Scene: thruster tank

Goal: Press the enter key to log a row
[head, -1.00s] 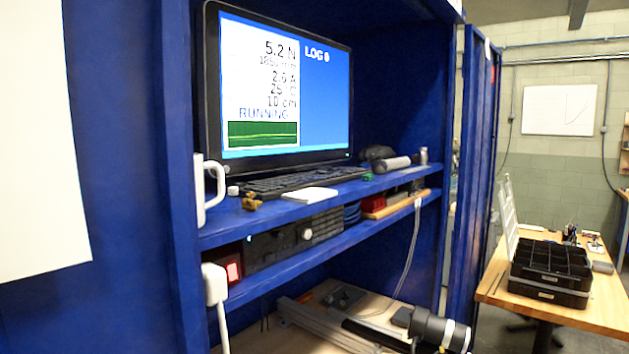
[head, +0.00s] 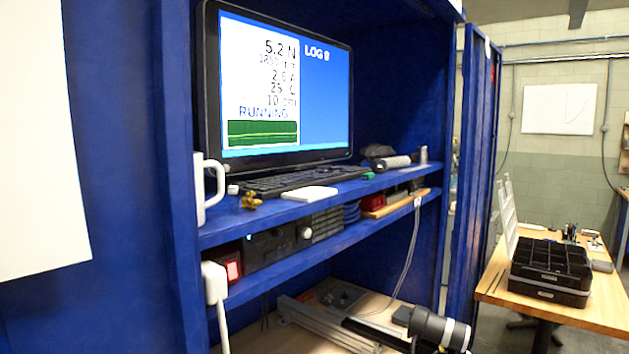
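The keyboard (head: 300,179) is black and lies on the upper blue shelf, in front of the monitor. I see it at a low, slanting angle, so the enter key cannot be told apart. The monitor (head: 284,90) shows "5.2 N", several other readings, "RUNNING", a green strip with a trace, and "LOG" with a small blurred digit on blue. My gripper is not in this view.
A white pad (head: 310,193) and a brass-coloured part (head: 250,201) lie before the keyboard on the shelf (head: 345,195). A wooden table (head: 560,305) with a black tray (head: 553,265) is at right.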

